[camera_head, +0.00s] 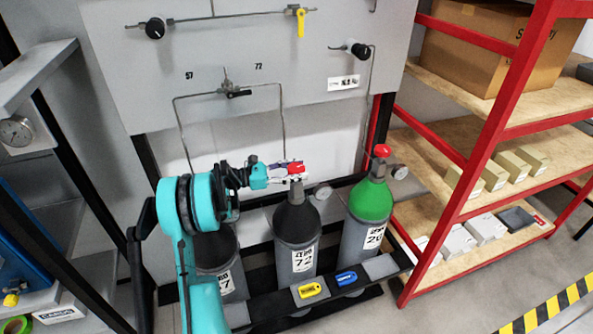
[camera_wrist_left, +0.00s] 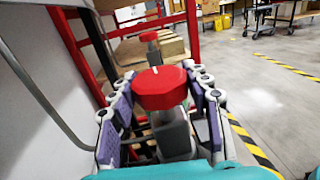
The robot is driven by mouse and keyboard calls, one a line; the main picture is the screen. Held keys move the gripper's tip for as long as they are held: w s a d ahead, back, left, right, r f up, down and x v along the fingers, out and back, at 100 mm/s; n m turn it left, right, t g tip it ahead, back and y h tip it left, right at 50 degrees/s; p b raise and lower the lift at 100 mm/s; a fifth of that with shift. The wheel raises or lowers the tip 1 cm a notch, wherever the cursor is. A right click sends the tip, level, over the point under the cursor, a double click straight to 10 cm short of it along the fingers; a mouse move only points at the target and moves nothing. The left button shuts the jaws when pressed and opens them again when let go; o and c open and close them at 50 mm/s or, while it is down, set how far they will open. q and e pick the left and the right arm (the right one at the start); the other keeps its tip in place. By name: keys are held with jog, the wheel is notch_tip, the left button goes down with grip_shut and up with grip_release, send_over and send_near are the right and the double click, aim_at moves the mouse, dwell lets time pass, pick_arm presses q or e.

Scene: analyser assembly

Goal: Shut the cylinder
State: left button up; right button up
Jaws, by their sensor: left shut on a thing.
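The middle gas cylinder (camera_head: 296,240), marked 72, stands upright with a dark shoulder and a red valve knob (camera_head: 297,170) on top. My left gripper (camera_head: 286,170) reaches the knob from the left and is shut on it. In the left wrist view, the red knob (camera_wrist_left: 160,88) sits between the two purple-padded fingers, above the grey valve body (camera_wrist_left: 172,133). A green-topped cylinder (camera_head: 370,203) with its own red knob (camera_head: 382,151) stands to the right. A dark cylinder (camera_head: 226,278) stands to the left, its top hidden by my arm. My right gripper is not in view.
A grey panel (camera_head: 140,95) with pipes and valves rises behind the cylinders. A yellow tag (camera_head: 310,290) and a blue tag (camera_head: 346,278) are on the front rail. A red shelf rack (camera_head: 480,160) stands close on the right. A metal rack (camera_head: 40,75) stands left.

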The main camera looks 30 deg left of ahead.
aim_at(297, 167)
pick_arm(q)
jog(key=o, duration=1.2)
notch_tip(297, 167, up, 10)
jog(key=shift+w+d+r, duration=0.1)
